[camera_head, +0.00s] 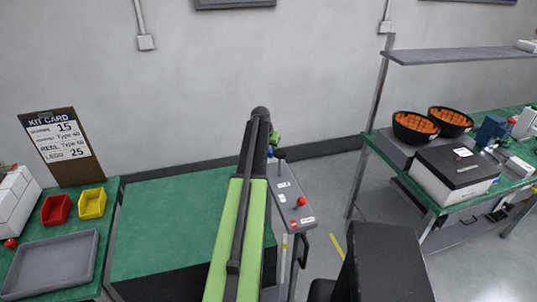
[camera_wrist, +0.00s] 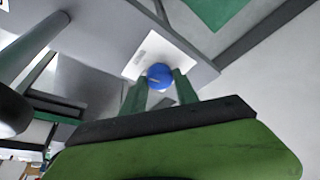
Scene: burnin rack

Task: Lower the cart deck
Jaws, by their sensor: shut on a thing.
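A grey cart panel (camera_head: 288,190) stands to the right of a low green deck surface (camera_head: 170,225). The panel carries a lever with a red knob (camera_head: 301,201), upright and apart from my gripper. My gripper (camera_wrist: 160,88) is shut on a blue knob (camera_wrist: 159,75), with one finger on each side of it. Behind the knob is a white label plate on the grey panel. In the head view my arm hides most of my gripper (camera_head: 273,145) at the panel's far end, and only a bit of the blue knob (camera_head: 269,152) shows.
A left bench holds a grey tray (camera_head: 50,265), a red bin (camera_head: 57,210), a yellow bin (camera_head: 92,204) and a kit card (camera_head: 58,145). A right bench (camera_head: 428,200) holds two black bowls (camera_head: 414,138) and a white box with a black top (camera_head: 455,175). Grey floor shows between panel and right bench.

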